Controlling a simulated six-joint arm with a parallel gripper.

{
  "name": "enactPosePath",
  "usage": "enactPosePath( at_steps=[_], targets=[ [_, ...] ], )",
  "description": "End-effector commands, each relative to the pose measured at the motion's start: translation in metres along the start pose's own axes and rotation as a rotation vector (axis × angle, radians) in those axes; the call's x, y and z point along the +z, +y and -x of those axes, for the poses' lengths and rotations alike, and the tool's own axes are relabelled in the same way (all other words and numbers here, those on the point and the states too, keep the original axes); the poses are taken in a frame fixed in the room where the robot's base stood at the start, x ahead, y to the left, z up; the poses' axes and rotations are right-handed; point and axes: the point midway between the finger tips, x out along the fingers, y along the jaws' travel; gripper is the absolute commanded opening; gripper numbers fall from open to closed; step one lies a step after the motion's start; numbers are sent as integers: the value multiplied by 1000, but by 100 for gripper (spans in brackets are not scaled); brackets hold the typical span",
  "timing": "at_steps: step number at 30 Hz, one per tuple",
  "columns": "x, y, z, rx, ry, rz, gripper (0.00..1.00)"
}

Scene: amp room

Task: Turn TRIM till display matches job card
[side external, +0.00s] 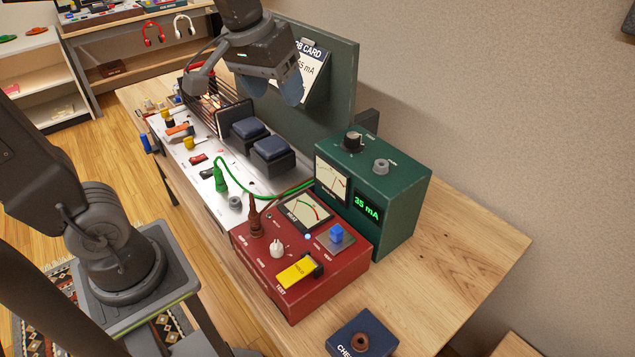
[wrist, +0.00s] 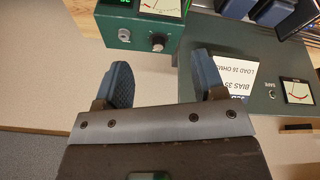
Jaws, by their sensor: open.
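The green box (side external: 375,205) has a lit green display (side external: 367,207) reading 35 mA. A black knob (side external: 352,141) and a grey knob (side external: 380,166) sit on its top; they also show in the wrist view as a dark knob (wrist: 158,42) and a grey one (wrist: 124,35). I cannot read which is TRIM. The job card (side external: 312,72) hangs on the dark panel, partly behind my gripper (side external: 275,92); in the wrist view the card (wrist: 235,78) appears inverted and shows BIAS 35 and LOAD. My gripper is open and empty, above the bench beside the card, apart from both knobs.
A red test box (side external: 305,255) stands before the green box, with a brown plug and a yellow tag. A green cable (side external: 260,188) runs from the amp chassis (side external: 215,180) towards the green box. Bare wood (side external: 465,245) is free to the right.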

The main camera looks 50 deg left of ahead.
Motion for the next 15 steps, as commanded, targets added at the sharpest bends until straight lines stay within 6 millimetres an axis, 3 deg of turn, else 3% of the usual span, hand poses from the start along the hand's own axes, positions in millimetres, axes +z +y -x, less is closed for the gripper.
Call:
enactPosePath(
  at_steps=[1,6,10,15],
  targets=[
    [21,-6,2,10,31,-51,64],
    [73,-21,-6,28,115,-214,64],
    [97,-28,-15,32,153,-290,64],
    [107,-32,-20,33,171,-328,64]
  ],
)
